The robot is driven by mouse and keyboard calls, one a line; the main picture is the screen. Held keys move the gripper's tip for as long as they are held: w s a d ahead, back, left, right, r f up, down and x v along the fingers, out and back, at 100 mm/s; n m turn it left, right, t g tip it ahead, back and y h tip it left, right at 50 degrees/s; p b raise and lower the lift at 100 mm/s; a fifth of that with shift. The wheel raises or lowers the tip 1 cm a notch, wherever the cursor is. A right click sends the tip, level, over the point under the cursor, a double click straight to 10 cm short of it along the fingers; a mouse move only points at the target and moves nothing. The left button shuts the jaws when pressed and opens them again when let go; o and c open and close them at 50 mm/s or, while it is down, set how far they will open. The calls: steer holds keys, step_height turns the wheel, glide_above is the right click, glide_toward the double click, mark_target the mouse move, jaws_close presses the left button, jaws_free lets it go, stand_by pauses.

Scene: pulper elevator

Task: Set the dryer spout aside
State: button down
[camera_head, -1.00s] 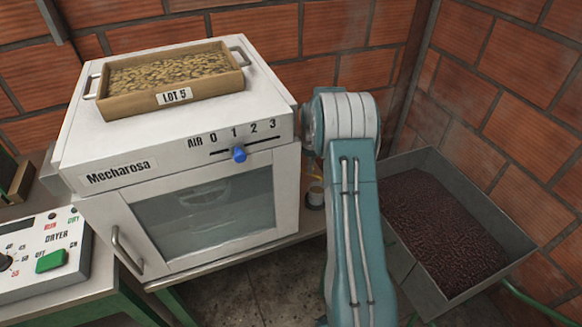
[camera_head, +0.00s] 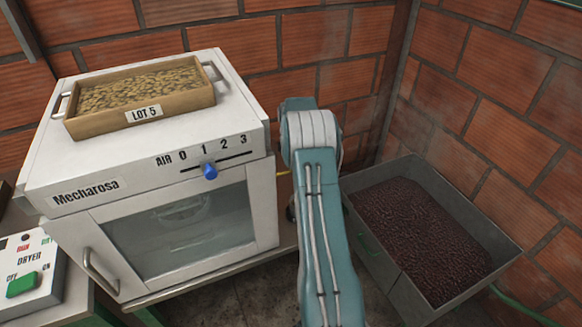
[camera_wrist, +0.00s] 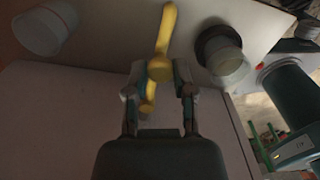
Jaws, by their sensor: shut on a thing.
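In the wrist view, a slim yellow piece, which I take to be the dryer spout (camera_wrist: 166,28), runs between the fingers of my gripper (camera_wrist: 160,74). My gripper is shut on it, and a yellow end shows below the fingertips. In the head view, only a small yellow bit of the spout (camera_head: 284,172) shows between the white dryer (camera_head: 150,200) and my arm. My gripper is hidden there behind my teal arm. I cannot tell from these views whether the spout still touches the dryer.
A whitish cup (camera_wrist: 45,28) and a dark-banded cup (camera_wrist: 222,56) stand either side of the spout. A wooden LOT 5 tray (camera_head: 142,92) sits on the dryer. A metal bin (camera_head: 430,235) of dark beans stands at right. Brick walls close the back and right.

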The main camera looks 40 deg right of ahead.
steer(key=shift+w+d+f+n, duration=0.15)
steer(key=shift+w+n, duration=0.85)
steer(key=shift+n, duration=0.5)
steer(key=shift+c, duration=2.2)
jaws_free()
steer(key=shift+w, duration=0.1)
steer(key=shift+d, duration=0.15)
step_height(320, 180, up, 12)
